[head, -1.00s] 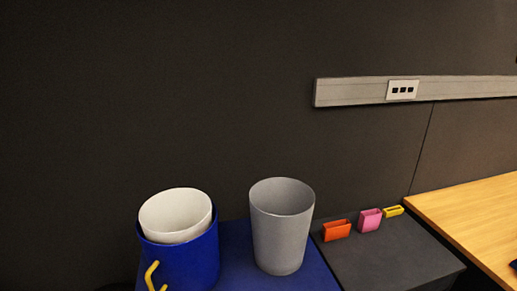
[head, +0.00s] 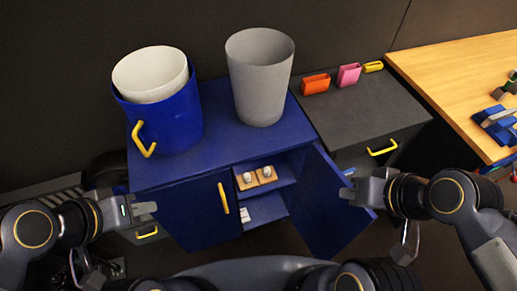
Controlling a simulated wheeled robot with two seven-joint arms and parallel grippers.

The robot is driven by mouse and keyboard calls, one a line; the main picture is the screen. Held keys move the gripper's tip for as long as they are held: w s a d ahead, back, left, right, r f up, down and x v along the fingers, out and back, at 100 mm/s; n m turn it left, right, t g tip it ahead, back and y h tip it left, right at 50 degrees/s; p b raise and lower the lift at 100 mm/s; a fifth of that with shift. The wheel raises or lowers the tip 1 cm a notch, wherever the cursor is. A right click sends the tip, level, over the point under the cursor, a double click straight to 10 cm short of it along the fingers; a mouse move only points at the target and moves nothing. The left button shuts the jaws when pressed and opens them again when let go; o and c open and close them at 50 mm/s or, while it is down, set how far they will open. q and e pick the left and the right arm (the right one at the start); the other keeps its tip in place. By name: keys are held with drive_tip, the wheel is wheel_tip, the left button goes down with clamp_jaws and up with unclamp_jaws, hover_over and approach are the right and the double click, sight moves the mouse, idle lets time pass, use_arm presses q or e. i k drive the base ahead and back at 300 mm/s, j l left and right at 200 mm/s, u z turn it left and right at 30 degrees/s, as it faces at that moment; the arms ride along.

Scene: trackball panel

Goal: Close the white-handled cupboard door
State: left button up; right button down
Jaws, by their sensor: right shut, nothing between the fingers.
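The blue cupboard (head: 225,145) stands at the centre of the head view. Its left door (head: 192,215) is shut and has a yellow handle (head: 223,198). Its right door (head: 318,205) stands wide open, swung out toward me and to the right. I see no white handle on it; its outer face is turned away. My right gripper (head: 347,193) is shut and empty at the open door's upper outer part, overlapping it in view; contact cannot be told. My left gripper (head: 148,209) is in front of the cupboard's left side, its fingers too small to judge.
A blue mug (head: 180,125) with a white cup (head: 150,72) in it and a grey bin (head: 260,80) stand on the cupboard top. Small knobbed wooden blocks (head: 255,178) lie on an inner shelf. A dark drawer unit (head: 365,110) and wooden desk (head: 460,70) stand right.

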sight(326, 222)
drive_tip(key=k+u, duration=0.15)
drive_tip(key=k, duration=0.5)
drive_tip(key=l+u, duration=0.2)
drive_tip(key=u, duration=0.25)
drive_tip(key=l+u, duration=0.2)
drive_tip(key=u, duration=0.25)
drive_tip(key=l+u, duration=0.2)
drive_tip(key=u, duration=0.25)
drive_tip(key=k+l, duration=0.15)
drive_tip(key=l, duration=0.25)
drive_tip(key=k+l, duration=0.1)
drive_tip(key=l, duration=0.3)
drive_tip(key=k+l, duration=0.15)
drive_tip(key=l, duration=0.3)
drive_tip(key=k+l, duration=0.1)
drive_tip(key=l, duration=0.3)
drive_tip(key=k+l, duration=0.15)
drive_tip(key=l, duration=0.25)
drive_tip(key=k+l, duration=0.15)
drive_tip(key=l, duration=0.25)
drive_tip(key=k+l+z, duration=0.15)
drive_tip(key=z, duration=0.7)
